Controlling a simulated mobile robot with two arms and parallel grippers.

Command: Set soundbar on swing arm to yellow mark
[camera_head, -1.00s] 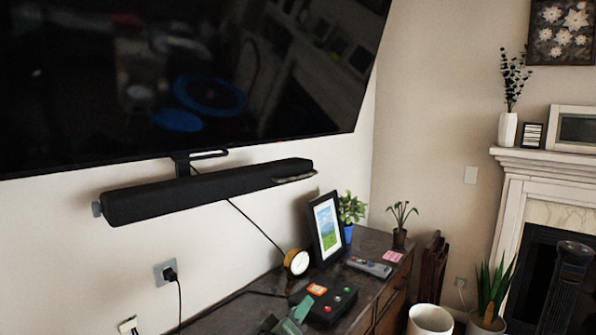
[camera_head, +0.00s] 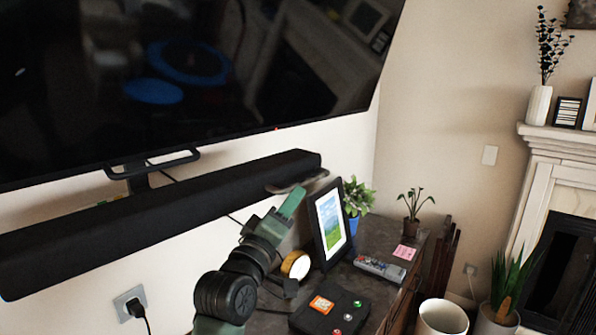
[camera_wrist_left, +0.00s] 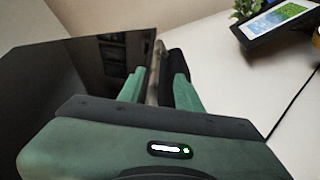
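The black soundbar (camera_head: 150,218) hangs below the TV, clear of the wall, with its left end at the picture edge. A dark bracket (camera_head: 138,180) shows between it and the TV. A thin grey-brown handle (camera_head: 302,181) sticks out at its right end. My left gripper (camera_head: 291,203) is at this handle. In the left wrist view, the handle (camera_wrist_left: 154,78) stands between two green fingers, apart from each other, with visible gaps; the dark soundbar end (camera_wrist_left: 177,64) is just beyond. My right gripper is not in view.
The large TV (camera_head: 200,70) overhangs the soundbar. Below, a dark cabinet (camera_head: 385,232) holds a picture frame (camera_head: 330,225), a plant (camera_head: 356,196), a round yellow-rimmed item (camera_head: 296,265), a remote (camera_head: 380,268) and a black button box (camera_head: 328,307). A wall outlet (camera_head: 130,303) is at lower left.

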